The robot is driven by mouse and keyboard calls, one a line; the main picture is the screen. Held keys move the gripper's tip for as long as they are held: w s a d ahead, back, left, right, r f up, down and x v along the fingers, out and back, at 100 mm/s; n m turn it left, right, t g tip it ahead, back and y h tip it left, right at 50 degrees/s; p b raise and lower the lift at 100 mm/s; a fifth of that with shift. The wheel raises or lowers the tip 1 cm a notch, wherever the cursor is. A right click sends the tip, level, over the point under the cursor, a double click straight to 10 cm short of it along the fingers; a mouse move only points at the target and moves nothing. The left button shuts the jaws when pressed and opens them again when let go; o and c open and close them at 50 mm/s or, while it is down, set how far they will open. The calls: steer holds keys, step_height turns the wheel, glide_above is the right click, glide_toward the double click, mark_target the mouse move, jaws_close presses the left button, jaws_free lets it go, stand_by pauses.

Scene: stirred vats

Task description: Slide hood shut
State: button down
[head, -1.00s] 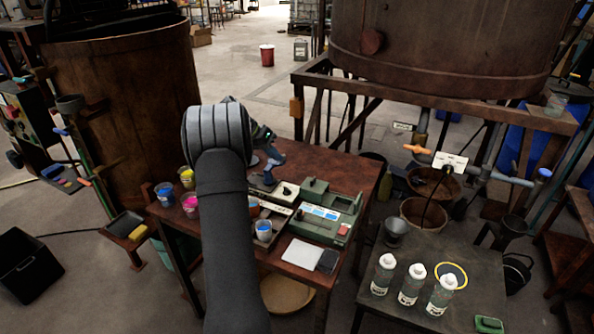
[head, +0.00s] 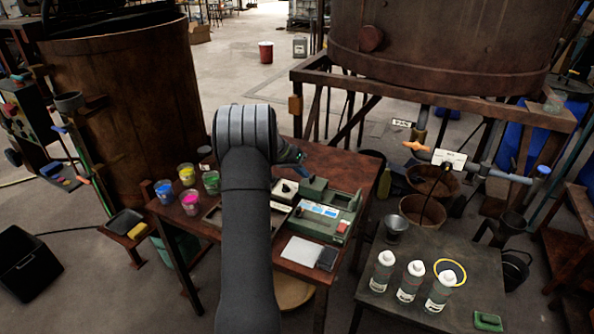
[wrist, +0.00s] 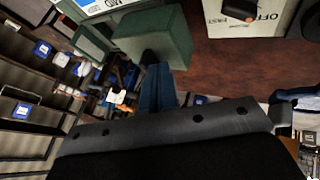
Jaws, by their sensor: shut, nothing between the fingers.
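A green bench instrument (head: 322,226) with a blue-and-white label panel stands on the brown table. Its raised green block (head: 313,188), which looks like the hood, sits at the back end. In the wrist view, a green block (wrist: 153,38) fills the upper middle. My gripper (head: 300,166) is above the table's back part, just behind the instrument. In the wrist view its blue fingers (wrist: 158,84) are together and empty, with the tips close to the block's near face. I cannot tell whether they touch it.
Cups of blue, pink, yellow and green (head: 211,182) stand left of my arm. A white pad (head: 300,250) lies in front of the instrument. In the wrist view, a white labelled plate (wrist: 240,20) lies right of the block. A dark side table (head: 440,290) holds white bottles.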

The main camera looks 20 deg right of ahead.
mark_target(321, 187)
steer(key=s+d, duration=0.8)
steer(key=shift+s+d, duration=0.2)
steer(key=w+a, duration=0.3)
steer(key=shift+w+a, duration=0.2)
steer(key=v, duration=1)
steer(key=shift+s+d, duration=0.1)
steer(key=shift+d, duration=0.05)
steer(key=x, duration=0.9)
steer(key=shift+d+f, duration=0.15)
steer(key=shift+f, duration=0.15)
steer(key=shift+s+d, duration=0.8)
steer(key=shift+d, duration=0.05)
steer(key=shift+s+d, duration=0.5)
